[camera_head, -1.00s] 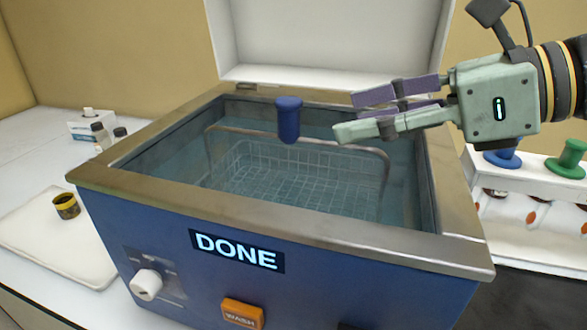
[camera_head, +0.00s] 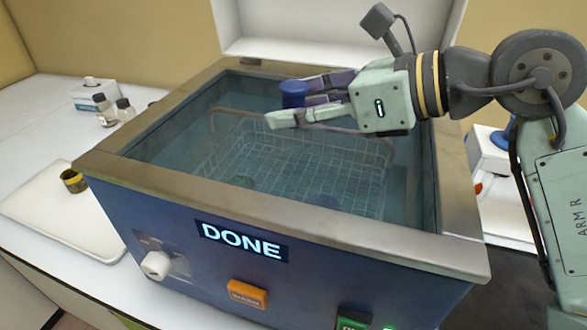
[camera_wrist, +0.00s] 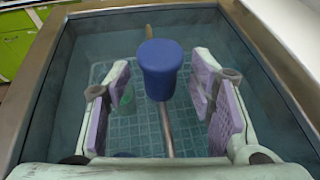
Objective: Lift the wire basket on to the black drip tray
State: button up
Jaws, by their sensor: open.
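The wire basket (camera_head: 290,165) sits inside the blue washer's tank, under the liquid, with its raised bar handle crossing the tank. A blue knob-like grip (camera_head: 294,93) stands up on the handle; it also shows in the wrist view (camera_wrist: 161,68). My gripper (camera_head: 283,105) is open over the tank, with its fingers on either side of the blue grip. In the wrist view the gripper (camera_wrist: 160,78) shows a gap between each finger pad and the grip. A dark surface (camera_head: 512,282) shows at the right; I cannot tell whether it is the black drip tray.
The washer's metal rim (camera_head: 240,212) surrounds the tank, and its display reads DONE. A raised white lid (camera_head: 330,30) stands behind. A white tray (camera_head: 60,225) with a small yellow-and-black jar (camera_head: 73,181) lies left. A white rack (camera_head: 488,155) is partly hidden behind my arm.

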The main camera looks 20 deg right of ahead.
jog(key=shift+w+a+f, duration=0.25)
jog(key=shift+w+a, duration=0.1)
jog(key=shift+a, duration=0.05)
jog(key=shift+c, duration=0.5)
grip_shut()
dwell(0.4)
